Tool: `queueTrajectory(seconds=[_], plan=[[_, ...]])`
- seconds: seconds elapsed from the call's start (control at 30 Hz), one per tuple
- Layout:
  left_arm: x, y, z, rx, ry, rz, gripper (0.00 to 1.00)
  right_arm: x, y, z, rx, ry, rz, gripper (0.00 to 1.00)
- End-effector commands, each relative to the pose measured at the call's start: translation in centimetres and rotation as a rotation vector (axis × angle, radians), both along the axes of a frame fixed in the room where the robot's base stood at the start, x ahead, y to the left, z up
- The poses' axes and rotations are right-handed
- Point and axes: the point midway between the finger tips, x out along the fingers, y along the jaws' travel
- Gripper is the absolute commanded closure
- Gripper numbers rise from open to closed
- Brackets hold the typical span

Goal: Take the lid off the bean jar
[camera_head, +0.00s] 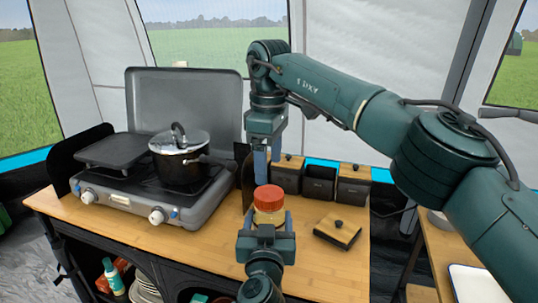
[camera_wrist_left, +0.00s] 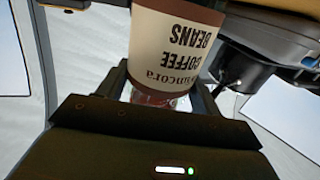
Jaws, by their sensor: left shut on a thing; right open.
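The bean jar (camera_head: 268,216) stands upright near the middle of the wooden counter, with its red lid (camera_head: 268,194) on top. My left gripper (camera_head: 266,226) is shut on the jar from the near side, below the lid. In the left wrist view the jar (camera_wrist_left: 172,45) appears upside down, its pale label reading "COFFEE BEANS", between the fingers. My right gripper (camera_head: 263,165) is open and points down just above and behind the lid, apart from it as far as I can tell. The jar's lower part is partly hidden by my left gripper.
A camping stove (camera_head: 150,195) with a lidded pot (camera_head: 180,165) stands to the left. Behind the jar are dark canisters with wooden lids (camera_head: 353,175); the middle canister (camera_head: 319,183) is open. A square wooden lid (camera_head: 338,231) lies on the counter (camera_head: 325,275) to the right.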

Motion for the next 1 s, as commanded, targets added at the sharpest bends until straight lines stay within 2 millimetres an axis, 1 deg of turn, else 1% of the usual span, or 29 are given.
queueTrajectory(seconds=[0.03, 0.2, 0.4, 0.6, 0.83, 1.0], plan=[[0.0, 0.0, -0.1, 0.001, 0.002, 0.000, 0.98, 0.0, -0.1, -0.9, 0.000, 0.002, 0.000, 0.25], [0.0, 0.0, -0.1, 0.001, 0.002, 0.000, 0.98, 0.0, -0.1, -3.6, 0.000, 0.003, 0.002, 0.25], [0.0, 0.0, -0.1, 0.001, 0.002, 0.000, 0.98, 0.0, 0.0, -6.1, 0.000, 0.002, 0.002, 0.25], [0.0, 0.0, -0.1, 0.001, 0.002, 0.000, 0.98, 0.0, 0.0, -7.0, 0.001, 0.001, 0.002, 0.25], [0.0, 0.0, -0.1, 0.001, 0.002, 0.000, 0.98, 0.0, 0.0, -7.0, 0.001, 0.000, 0.002, 0.26], [0.0, 0.0, -0.1, 0.001, 0.002, 0.000, 0.98, 0.0, 0.0, -7.0, 0.000, 0.001, 0.003, 0.40]])
